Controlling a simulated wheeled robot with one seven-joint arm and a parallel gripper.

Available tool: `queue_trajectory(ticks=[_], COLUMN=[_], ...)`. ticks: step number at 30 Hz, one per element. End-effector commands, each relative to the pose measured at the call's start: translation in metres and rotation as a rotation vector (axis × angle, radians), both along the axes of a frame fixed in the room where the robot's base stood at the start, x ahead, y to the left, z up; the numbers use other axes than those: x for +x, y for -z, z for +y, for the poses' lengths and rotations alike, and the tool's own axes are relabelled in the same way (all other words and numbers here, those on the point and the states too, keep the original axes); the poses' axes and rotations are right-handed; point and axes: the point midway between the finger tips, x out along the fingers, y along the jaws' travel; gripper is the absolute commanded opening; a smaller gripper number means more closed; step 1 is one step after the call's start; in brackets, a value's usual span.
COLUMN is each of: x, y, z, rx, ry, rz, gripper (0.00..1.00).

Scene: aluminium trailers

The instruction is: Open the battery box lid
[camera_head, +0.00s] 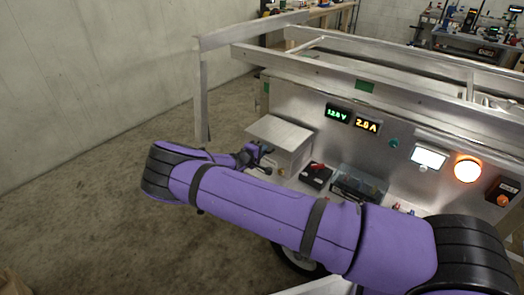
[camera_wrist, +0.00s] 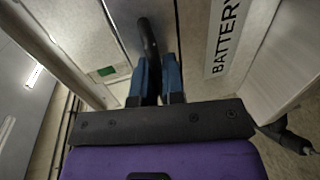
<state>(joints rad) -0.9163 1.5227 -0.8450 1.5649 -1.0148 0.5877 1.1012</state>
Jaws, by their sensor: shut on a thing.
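The battery box (camera_head: 290,160) is a metal box on the side of the aluminium trailer. Its pale metal lid (camera_head: 280,131) is on top; I cannot tell whether it is fully down. In the wrist view a white label reading "BATTERY" (camera_wrist: 224,38) is on the surface right of my fingers. My gripper (camera_head: 252,154) is at the box's left side. In the wrist view my gripper (camera_wrist: 158,80) has its blue fingers shut on a dark handle (camera_wrist: 149,38). The handle's lower part is hidden between the fingers.
The trailer's panel (camera_head: 300,100) carries lit displays (camera_head: 352,120), a white screen (camera_head: 429,157) and an orange lamp (camera_head: 467,170). Small dark devices (camera_head: 316,176) stand right of the box. A metal post (camera_head: 201,95) rises behind my gripper. The floor at left is clear.

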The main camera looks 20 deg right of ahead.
Motion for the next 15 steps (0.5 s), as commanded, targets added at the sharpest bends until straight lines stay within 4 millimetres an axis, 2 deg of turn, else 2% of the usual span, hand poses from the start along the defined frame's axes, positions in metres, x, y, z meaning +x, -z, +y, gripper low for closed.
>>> queue_trajectory(ticks=[8,15], x=[-0.001,0.0], y=[-0.013,-0.039], z=[0.001,0.001], rx=[0.046,0.149], ry=[0.002,0.001], rz=[0.03,0.1], gripper=[0.0,0.0])
